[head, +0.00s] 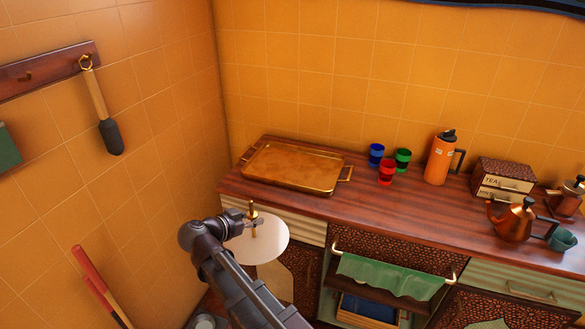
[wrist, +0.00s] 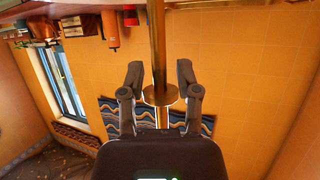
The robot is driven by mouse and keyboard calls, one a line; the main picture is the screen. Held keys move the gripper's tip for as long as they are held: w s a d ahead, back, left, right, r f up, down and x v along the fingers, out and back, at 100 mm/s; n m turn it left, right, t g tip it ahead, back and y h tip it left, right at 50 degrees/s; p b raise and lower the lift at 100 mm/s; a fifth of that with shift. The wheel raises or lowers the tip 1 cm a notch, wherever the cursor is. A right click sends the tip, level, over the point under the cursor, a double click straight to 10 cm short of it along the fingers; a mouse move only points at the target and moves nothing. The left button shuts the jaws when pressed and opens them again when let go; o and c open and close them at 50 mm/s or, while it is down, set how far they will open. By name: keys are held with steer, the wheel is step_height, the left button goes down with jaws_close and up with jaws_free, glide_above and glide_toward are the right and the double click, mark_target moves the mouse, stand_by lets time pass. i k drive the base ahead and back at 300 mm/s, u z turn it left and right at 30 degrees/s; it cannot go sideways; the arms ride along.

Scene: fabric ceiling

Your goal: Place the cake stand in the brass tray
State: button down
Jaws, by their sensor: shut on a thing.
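The cake stand (head: 266,246) is a round white plate with a brass post rising from its middle. In the head view it hangs in front of the counter's left part, lower in the picture than the tray. My gripper (head: 252,225) is shut on the brass post. In the wrist view the post (wrist: 158,45) with its round brass collar runs between the fingers of my gripper (wrist: 159,75). The white plate cannot be made out there. The brass tray (head: 295,166) is rectangular with two end handles and lies empty on the counter, behind the cake stand.
The wooden counter (head: 400,208) also holds blue (head: 376,154), green (head: 403,159) and red (head: 387,172) cups right of the tray. Farther right are an orange flask (head: 440,158), a tea box (head: 503,179) and a copper teapot (head: 511,219). A tiled wall stands close on the left.

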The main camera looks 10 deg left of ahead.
mark_target(295, 167)
steer(key=i, duration=0.9)
steer(key=z, duration=0.05)
